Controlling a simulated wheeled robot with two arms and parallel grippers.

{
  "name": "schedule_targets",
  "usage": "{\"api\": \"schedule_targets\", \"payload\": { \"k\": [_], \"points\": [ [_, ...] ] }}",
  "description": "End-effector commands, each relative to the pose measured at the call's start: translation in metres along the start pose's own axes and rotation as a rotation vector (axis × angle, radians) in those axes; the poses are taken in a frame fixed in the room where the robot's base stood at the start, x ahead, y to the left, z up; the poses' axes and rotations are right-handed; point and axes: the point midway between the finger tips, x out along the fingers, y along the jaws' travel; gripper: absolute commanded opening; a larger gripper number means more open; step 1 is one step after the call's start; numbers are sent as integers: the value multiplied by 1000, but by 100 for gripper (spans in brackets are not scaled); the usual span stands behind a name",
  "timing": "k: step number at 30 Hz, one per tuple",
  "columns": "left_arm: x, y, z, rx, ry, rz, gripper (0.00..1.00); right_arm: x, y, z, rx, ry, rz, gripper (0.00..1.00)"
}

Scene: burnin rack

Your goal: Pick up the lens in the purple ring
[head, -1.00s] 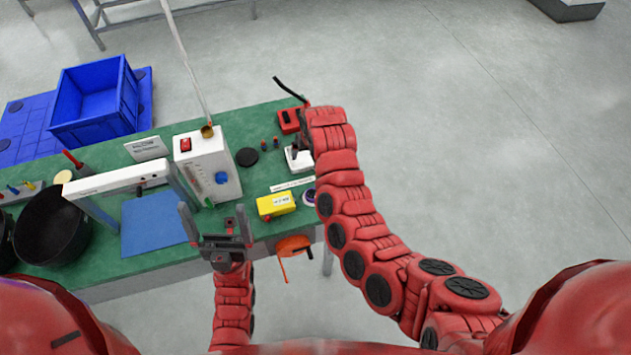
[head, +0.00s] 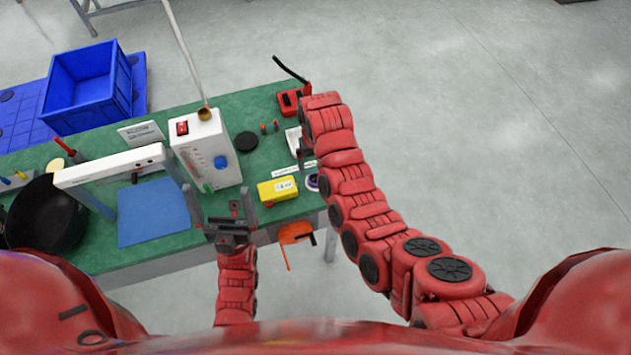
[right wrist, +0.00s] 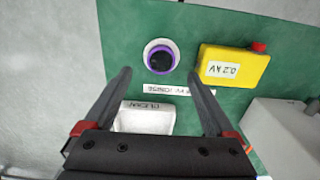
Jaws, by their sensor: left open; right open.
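The lens in the purple ring (right wrist: 161,57) lies on the green tabletop in the right wrist view, a dark disc inside a purple and white ring. It shows small in the head view (head: 312,182), partly hidden by my right arm. My right gripper (right wrist: 159,74) is open and empty, its two fingertips pointing toward the lens with the ring between their lines and just beyond the tips. In the head view the right gripper is mostly hidden behind its arm. My left gripper (head: 217,192) is open and empty near the table's front edge.
A yellow box (right wrist: 233,67) sits right of the lens, with a printed label strip (right wrist: 180,90) below it. A white tray marked CLEAN (right wrist: 145,119) lies between my right fingers. A white instrument box (head: 207,150) stands left of these. A blue mat (head: 153,213) lies further left.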

Motion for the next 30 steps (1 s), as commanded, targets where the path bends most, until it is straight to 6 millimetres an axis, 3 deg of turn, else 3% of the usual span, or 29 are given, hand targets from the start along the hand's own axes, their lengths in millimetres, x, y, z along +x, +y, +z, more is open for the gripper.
{"api": "schedule_targets", "payload": {
  "k": [10, 16, 24, 30],
  "points": [
    [18, -1, -3, 0, -1, 0, 100, 15, 0, 1, 1, -5, 1, 90],
    [32, -2, -5, 0, -1, 0, 100, 34, -1, 1, 0, -6, 0, 90],
    [35, -2, -6, 0, -1, 0, 100, 57, -1, 0, 0, -2, 1, 90],
    [35, -2, -6, 0, -1, 0, 100, 60, -1, 0, 2, 0, 0, 90]
  ]
}}
